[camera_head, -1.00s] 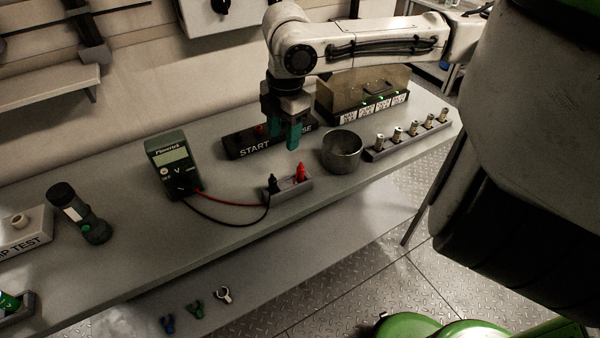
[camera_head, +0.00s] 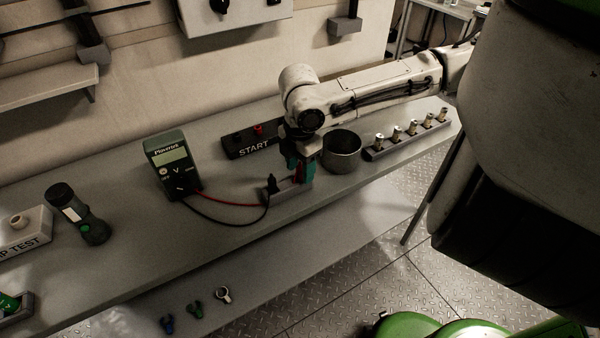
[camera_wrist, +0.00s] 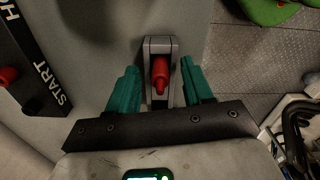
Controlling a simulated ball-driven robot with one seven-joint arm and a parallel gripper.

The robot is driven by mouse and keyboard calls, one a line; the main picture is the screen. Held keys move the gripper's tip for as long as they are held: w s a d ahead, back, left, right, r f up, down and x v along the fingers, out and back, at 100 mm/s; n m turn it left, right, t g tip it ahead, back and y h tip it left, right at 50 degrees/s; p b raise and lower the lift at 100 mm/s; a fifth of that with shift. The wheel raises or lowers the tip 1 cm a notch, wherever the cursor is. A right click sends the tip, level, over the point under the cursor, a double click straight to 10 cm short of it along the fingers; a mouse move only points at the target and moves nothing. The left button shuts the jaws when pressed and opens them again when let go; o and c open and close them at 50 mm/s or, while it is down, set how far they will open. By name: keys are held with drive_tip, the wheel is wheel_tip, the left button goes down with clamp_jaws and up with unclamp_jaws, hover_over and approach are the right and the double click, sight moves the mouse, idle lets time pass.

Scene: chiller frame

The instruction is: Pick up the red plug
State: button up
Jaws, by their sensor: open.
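The red plug (camera_wrist: 160,75) stands in a small grey holder (camera_wrist: 159,43) in the wrist view. My gripper (camera_wrist: 160,82) is open, with one green finger on each side of the plug and holder, and space shows between fingers and plug. In the head view my gripper (camera_head: 301,172) is down at the right end of the holder (camera_head: 285,194), and its fingers hide the red plug there. The black plug (camera_head: 272,184) stands at the holder's left end.
A multimeter (camera_head: 172,165) stands to the left, its red and black leads running to the holder. A metal cup (camera_head: 341,152) is close right of my gripper. The START panel (camera_head: 250,143) lies behind. The bench's front edge is near the holder.

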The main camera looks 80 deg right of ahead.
drive_tip(key=shift+f, duration=0.45)
clamp_jaws()
